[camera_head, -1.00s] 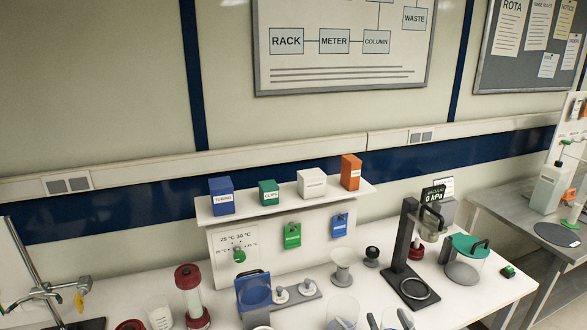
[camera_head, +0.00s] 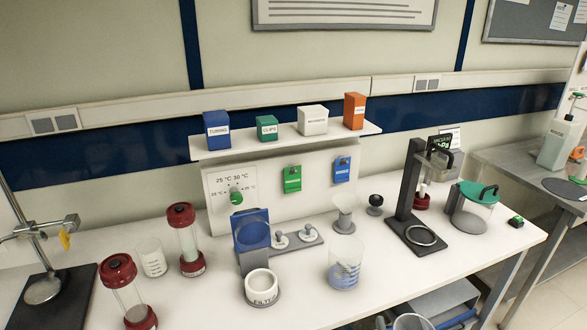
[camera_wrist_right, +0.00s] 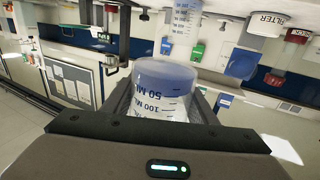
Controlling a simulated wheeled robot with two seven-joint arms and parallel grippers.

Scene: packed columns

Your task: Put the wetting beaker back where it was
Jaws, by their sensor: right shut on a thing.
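My right gripper (camera_wrist_right: 163,105) is shut on a clear beaker (camera_wrist_right: 165,88) with blue liquid and 50 ML and 100 ML marks. In the head view only the beaker's rim (camera_head: 411,321) shows at the bottom edge, in front of the bench's front edge; its lower part is cut off. Another clear beaker (camera_head: 345,266) with a bluish lower part stands upright on the bench, up and left of the held one. A smaller beaker (camera_head: 152,260) stands at the left. My left gripper is out of view.
A white ring marked FILTER (camera_head: 262,289), a blue holder (camera_head: 251,230) and red-capped columns (camera_head: 187,243) stand on the bench (camera_head: 205,305). A dark stand (camera_head: 410,205) and a green-lidded vessel (camera_head: 474,205) are at the right.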

